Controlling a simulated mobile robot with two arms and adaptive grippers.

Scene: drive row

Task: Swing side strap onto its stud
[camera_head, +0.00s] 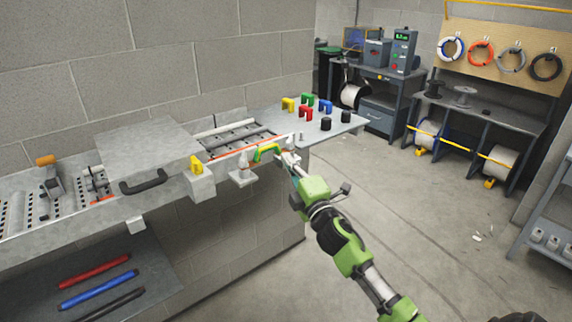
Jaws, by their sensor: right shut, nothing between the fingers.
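A short curved green and yellow strap (266,151) shows at the front edge of the bench, left of my right gripper. A pale upright stud (243,162) stands on a small grey bracket (243,177) just left of the strap. My right gripper (289,160) is shut and empty close to the strap's right end; I cannot tell whether it touches it. The gripper partly hides the bench edge there. My left gripper is not in view.
A grey cover with a black handle (144,182) lies over the bench's middle, with a yellow clip (196,165) beside it. Several coloured blocks and black knobs (326,123) stand on the bench's right end.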

